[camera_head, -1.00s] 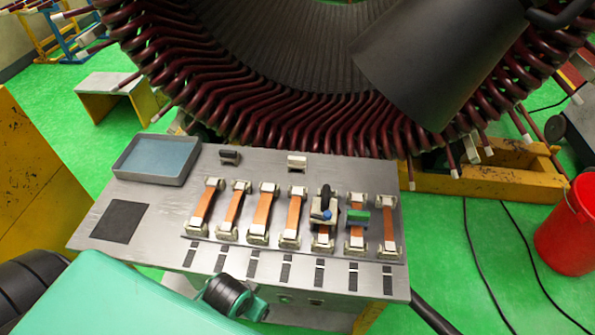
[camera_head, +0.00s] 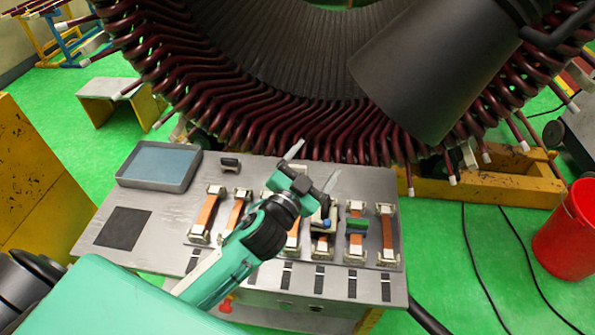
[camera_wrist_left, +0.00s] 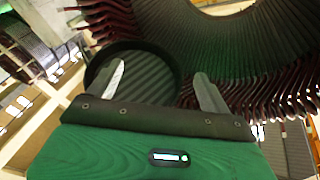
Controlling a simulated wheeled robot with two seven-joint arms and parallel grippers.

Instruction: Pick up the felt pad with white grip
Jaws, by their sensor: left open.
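My left gripper (camera_head: 313,166) is open, with its two fingers spread above the back edge of the workbench (camera_head: 120,190). It also shows in the left wrist view (camera_wrist_left: 160,85) with nothing between its fingers. A similar block with a dark grip (camera_head: 230,164) stands to the left. My right gripper is out of view.
A row of copper bars (camera_head: 387,232) in clamps fills the bench front, with a green-handled piece (camera_head: 357,225) on one. A blue-lined tray (camera_head: 160,165) sits at the back left. The large stator (camera_head: 210,118) rises close behind. A red bucket (camera_head: 567,235) stands right.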

